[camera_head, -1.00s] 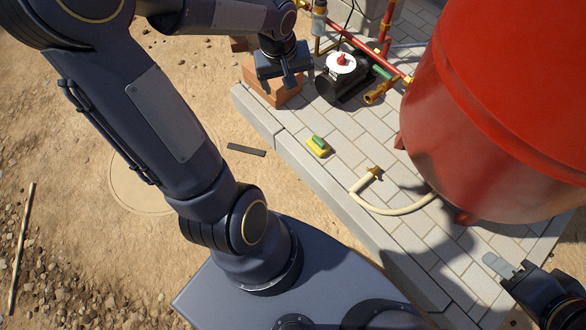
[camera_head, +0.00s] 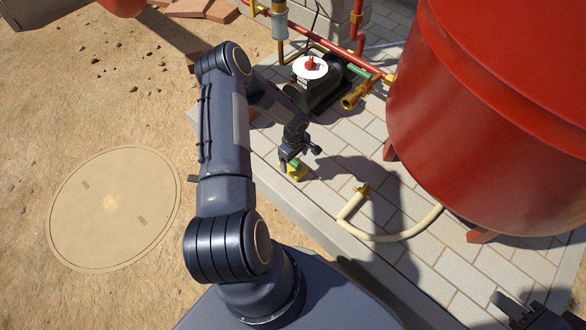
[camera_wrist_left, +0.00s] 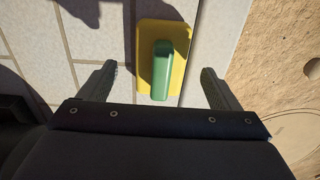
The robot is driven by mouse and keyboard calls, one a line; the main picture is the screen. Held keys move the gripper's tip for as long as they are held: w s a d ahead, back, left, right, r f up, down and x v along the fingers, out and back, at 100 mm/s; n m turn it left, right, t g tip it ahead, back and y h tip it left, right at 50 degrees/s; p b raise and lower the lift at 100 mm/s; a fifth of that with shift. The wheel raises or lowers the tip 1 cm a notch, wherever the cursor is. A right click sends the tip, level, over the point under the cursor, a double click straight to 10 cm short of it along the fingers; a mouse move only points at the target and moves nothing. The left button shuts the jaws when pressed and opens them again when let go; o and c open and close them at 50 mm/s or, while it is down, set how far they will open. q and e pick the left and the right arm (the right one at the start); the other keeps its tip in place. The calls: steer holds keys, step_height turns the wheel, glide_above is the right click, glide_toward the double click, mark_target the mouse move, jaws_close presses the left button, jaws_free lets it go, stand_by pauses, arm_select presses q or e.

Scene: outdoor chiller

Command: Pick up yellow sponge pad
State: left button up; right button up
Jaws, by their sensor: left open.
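The yellow sponge pad (camera_head: 297,174) with a green grip on top lies on the paved slab near its edge. In the left wrist view the yellow sponge pad (camera_wrist_left: 182,62) lies flat, its green grip lengthwise between the fingers. My left gripper (camera_head: 298,158) is above the pad and partly hides it in the head view. In the wrist view the left gripper (camera_wrist_left: 160,84) is open, one finger on each side of the pad, with nothing held. My right gripper (camera_head: 505,305) shows only partly at the bottom right; its jaws are unclear.
A black pump (camera_head: 322,85) with a white top and red and brass pipes stands behind the pad. A cream hose (camera_head: 375,237) with a brass end lies to the right. A large red tank (camera_head: 490,130) fills the right.

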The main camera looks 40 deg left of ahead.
mark_target(293, 163)
arm_select(q)
steer(key=f, duration=0.1)
steer(key=f+b, duration=0.1)
steer(key=f, duration=0.2)
steer(key=shift+a+f+b, duration=0.25)
steer(key=shift+a+b, duration=0.05)
steer(key=shift+b, duration=0.1)
steer(key=shift+c, duration=0.4)
steer(key=c, duration=1.1)
steer(key=shift+o, duration=0.2)
steer(key=shift+r, duration=0.1)
steer(key=shift+r+p, duration=0.35)
steer(key=shift+r, duration=0.05)
step_height(293, 163, up, 3)
steer(key=shift+f+p, duration=0.2)
steer(key=shift+p, duration=0.6)
steer(key=s+d+r+p, duration=0.1)
steer(key=r, duration=0.1)
steer(key=s+d+r, duration=0.1)
steer(key=s+d+r+p, duration=0.1)
steer(key=r, duration=0.1)
steer(key=shift+s+r+p, duration=0.25)
steer(key=shift+r+p, duration=0.05)
steer(key=shift+r, duration=0.05)
steer(key=s+d+r, duration=0.3)
steer(key=s+d, duration=0.2)
steer(key=s, duration=0.2)
steer(key=shift+s+d+r, duration=0.25)
steer(key=shift+d+r, duration=0.15)
